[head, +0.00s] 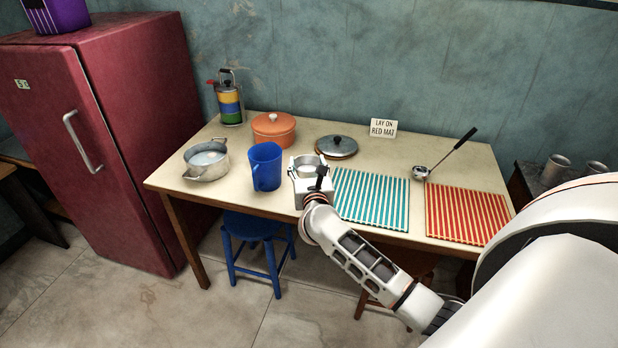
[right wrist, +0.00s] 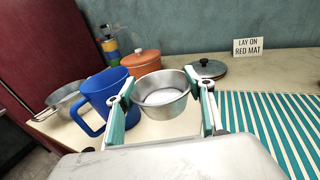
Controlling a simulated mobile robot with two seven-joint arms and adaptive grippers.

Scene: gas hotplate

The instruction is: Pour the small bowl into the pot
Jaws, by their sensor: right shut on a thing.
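The small metal bowl (head: 307,164) has pale contents and sits between the fingers of my right gripper (head: 311,174), which is shut on it. In the right wrist view the bowl (right wrist: 163,106) is upright, with a finger on each side. I cannot tell whether it touches the table. An open grey metal pot (head: 206,172) with side handles and a whitish inside stands at the table's left end. An orange lidded pot (head: 273,132) stands behind. My left gripper is not in view.
A blue pitcher (head: 264,172) stands between the bowl and the grey pot. A loose lid (head: 336,147) lies behind the bowl. A teal striped mat (head: 371,199), red striped mat (head: 467,216), ladle (head: 421,172) and sign (head: 383,128) are to the right.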

